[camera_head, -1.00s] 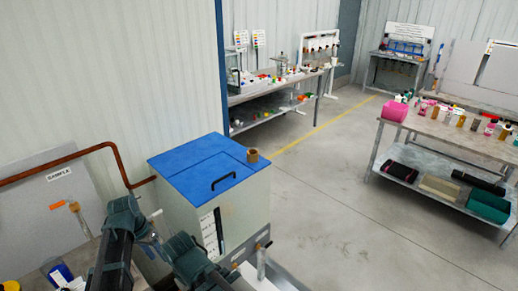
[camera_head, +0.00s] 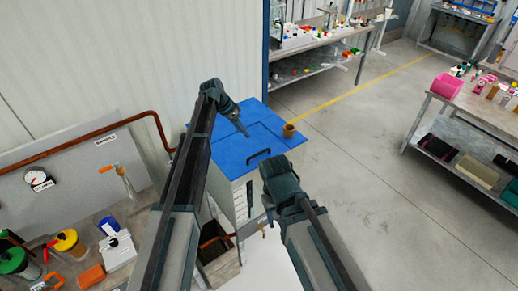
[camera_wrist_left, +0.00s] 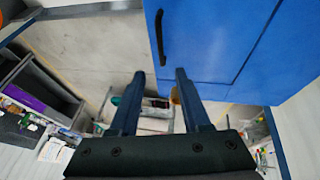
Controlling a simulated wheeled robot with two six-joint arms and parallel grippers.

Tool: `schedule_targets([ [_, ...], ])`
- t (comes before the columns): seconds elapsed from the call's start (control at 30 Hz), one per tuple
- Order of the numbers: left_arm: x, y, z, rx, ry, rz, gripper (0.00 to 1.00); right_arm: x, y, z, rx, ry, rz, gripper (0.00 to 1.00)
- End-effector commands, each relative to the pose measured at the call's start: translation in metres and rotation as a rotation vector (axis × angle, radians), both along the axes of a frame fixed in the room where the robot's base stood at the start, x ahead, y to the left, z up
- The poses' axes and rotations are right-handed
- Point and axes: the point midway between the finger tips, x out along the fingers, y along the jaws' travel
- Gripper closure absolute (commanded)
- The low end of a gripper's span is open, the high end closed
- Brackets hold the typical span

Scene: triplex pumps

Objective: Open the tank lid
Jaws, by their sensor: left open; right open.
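The tank (camera_head: 240,190) is a pale box with a flat blue lid (camera_head: 225,148), which lies shut. A black bar handle (camera_head: 258,157) stands on the lid near its front edge. My left gripper (camera_head: 244,132) is above the lid, behind the handle in the picture. In the left wrist view its two fingers (camera_wrist_left: 157,75) are apart with nothing between them; the handle (camera_wrist_left: 160,38) and lid (camera_wrist_left: 225,35) lie beyond the tips. My right gripper (camera_head: 267,220) is in front of the tank, to the right; its fingers are largely hidden.
A brown cup (camera_head: 289,130) stands on the lid's right corner. A copper pipe (camera_head: 90,133) runs along the wall panel at left. Cluttered benches stand at the back and right (camera_head: 475,110). The floor (camera_head: 365,170) right of the tank is clear.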

Motion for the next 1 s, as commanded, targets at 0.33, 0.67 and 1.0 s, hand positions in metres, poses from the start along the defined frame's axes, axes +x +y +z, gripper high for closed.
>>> schedule_targets([
  [0.33,0.003,-0.015,-0.039,0.001,0.001,0.0,0.53,0.0,0.0,-0.039,-0.001,0.0,0.016,0.5],
  [0.67,0.007,-0.036,-0.087,0.001,0.0,0.0,0.53,0.001,0.0,-0.087,-0.001,-0.002,0.017,0.5],
  [1.0,0.011,-0.054,-0.121,0.001,0.0,0.001,0.53,0.001,0.0,-0.121,-0.001,-0.003,0.018,0.5],
])
